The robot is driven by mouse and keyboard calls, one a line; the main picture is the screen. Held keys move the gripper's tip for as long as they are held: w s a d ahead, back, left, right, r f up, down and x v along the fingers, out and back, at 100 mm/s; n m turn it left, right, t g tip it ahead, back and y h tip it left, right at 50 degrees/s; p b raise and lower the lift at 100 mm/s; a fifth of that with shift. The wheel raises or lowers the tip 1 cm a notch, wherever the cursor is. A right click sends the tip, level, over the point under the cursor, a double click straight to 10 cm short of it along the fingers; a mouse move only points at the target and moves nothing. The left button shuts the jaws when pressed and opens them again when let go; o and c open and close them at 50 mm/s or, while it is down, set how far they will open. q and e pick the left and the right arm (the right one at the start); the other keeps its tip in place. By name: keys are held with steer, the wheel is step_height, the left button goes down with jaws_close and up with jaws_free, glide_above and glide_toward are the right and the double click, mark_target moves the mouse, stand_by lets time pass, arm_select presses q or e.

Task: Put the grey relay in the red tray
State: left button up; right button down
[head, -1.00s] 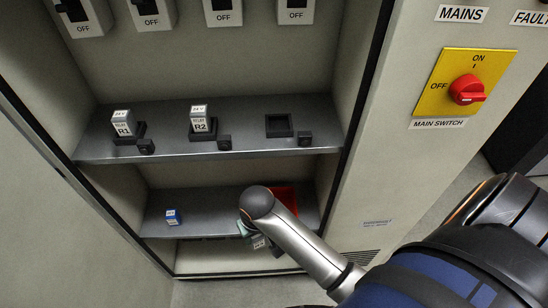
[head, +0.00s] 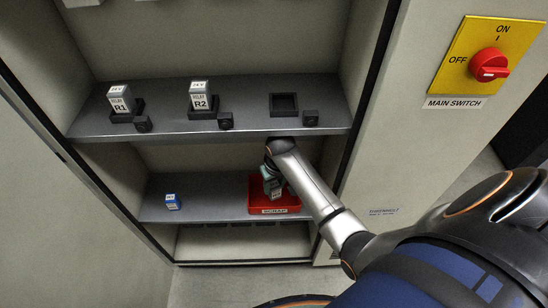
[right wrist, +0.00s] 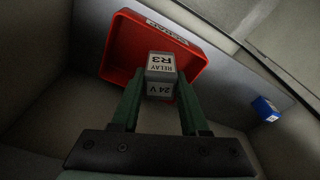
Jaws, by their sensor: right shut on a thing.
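The grey relay (right wrist: 161,66), marked R3 and 24V, is between the green fingers of my right gripper (right wrist: 160,88), which is shut on it. In the head view the right gripper (head: 272,181) holds the relay (head: 277,193) over the red tray (head: 260,207), within its outline. The tray, labelled SCRAP, sits at the right of the lower shelf; it also fills the area behind the relay in the right wrist view (right wrist: 122,45). Whether the relay touches the tray floor I cannot tell. My left gripper is not in view.
A blue relay (head: 172,202) stands at the left of the lower shelf (head: 215,207). Relays R1 (head: 121,101) and R2 (head: 200,98) stand in sockets on the upper shelf, beside an empty socket (head: 284,103). The upper shelf's edge lies above my right gripper.

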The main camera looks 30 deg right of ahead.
steer(key=w+f+b, duration=0.1)
steer(key=f, duration=0.1)
steer(key=w+d+f+b, duration=0.1)
steer(key=f, duration=0.1)
steer(key=w+f+b, duration=0.1)
steer(key=f, duration=0.1)
steer(key=shift+d+f, duration=0.3)
steer(key=shift+d, duration=0.1)
steer(key=shift+w+d+f, duration=0.1)
steer(key=shift+w+f, duration=0.05)
steer(key=shift+f, duration=0.1)
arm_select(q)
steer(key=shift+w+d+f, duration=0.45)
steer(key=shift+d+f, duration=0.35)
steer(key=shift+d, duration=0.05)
